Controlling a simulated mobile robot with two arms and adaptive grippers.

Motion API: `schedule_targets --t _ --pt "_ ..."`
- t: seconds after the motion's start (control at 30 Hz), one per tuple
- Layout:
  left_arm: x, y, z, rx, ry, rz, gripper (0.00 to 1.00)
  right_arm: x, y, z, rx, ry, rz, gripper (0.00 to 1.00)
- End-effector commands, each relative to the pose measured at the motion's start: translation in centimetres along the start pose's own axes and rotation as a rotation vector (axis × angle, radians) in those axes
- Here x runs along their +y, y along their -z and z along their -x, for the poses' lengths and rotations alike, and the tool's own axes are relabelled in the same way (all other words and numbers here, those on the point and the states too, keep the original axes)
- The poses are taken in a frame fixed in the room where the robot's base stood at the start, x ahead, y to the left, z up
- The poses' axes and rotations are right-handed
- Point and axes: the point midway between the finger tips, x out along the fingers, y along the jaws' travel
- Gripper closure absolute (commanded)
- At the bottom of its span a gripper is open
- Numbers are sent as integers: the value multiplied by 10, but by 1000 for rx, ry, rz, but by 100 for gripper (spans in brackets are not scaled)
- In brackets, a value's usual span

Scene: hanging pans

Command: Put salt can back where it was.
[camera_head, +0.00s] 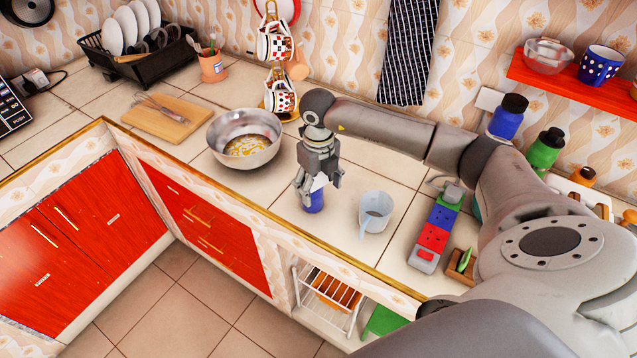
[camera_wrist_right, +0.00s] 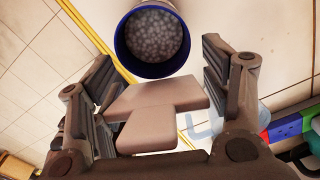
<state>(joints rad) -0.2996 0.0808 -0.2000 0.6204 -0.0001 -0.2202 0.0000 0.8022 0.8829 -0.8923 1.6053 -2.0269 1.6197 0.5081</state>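The salt can is most likely the small blue can (camera_head: 313,203) near the front edge of the tiled counter (camera_head: 345,255). In the right wrist view the can (camera_wrist_right: 152,36) shows a dark blue rim and a speckled grey-white top. My right gripper (camera_head: 321,190) points down over the can and partly hides it in the head view. In the right wrist view its fingers are spread, one on each side of the can, with gaps visible. Whether the can rests fully on the counter is hard to see. My left gripper is not in view.
A light-blue measuring cup (camera_head: 375,213) stands close right of the can. A metal bowl (camera_head: 244,138) is to the left. A coloured power strip (camera_head: 434,235) lies farther right. Blue (camera_head: 508,117) and green (camera_head: 545,149) canisters stand at the back right, below a red shelf (camera_head: 572,88).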

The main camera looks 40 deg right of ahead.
Motion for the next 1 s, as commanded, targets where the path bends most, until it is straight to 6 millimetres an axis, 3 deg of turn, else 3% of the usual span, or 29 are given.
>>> schedule_targets --t 0.03,0.33,0.57,1.0 --pt "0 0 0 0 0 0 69 0 0 0 0 0 0 41" --pt "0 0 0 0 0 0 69 0 0 0 -1 0 0 79" --pt "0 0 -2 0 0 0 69 -4 -1 0 -1 0 -1 80" --pt "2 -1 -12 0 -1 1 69 -28 -2 0 -2 0 -6 80"
